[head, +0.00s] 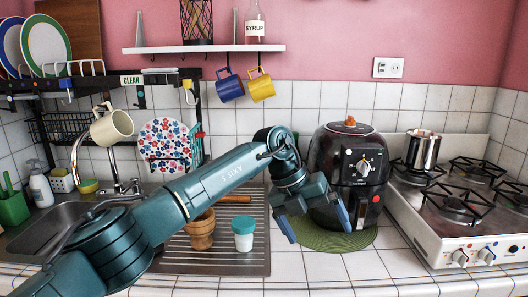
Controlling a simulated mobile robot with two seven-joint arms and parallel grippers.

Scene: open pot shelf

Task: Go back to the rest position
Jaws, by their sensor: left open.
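My left arm reaches in from the lower left across the sink and drainboard. My left gripper (314,222) is open, with its fingers pointing down and nothing visible between them. It shows in front of the black air fryer (338,158) and over the green round mat (335,241). I cannot tell whether the fingertips touch the mat. My right gripper is not in view.
A white jar with a teal lid (244,240) and a wooden mortar (201,234) stand on the drainboard (185,262) beside my arm. The gas stove (440,218) with a silver pot (422,150) is at right. Mugs hang below the wall shelf (160,49). Front tiles are clear.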

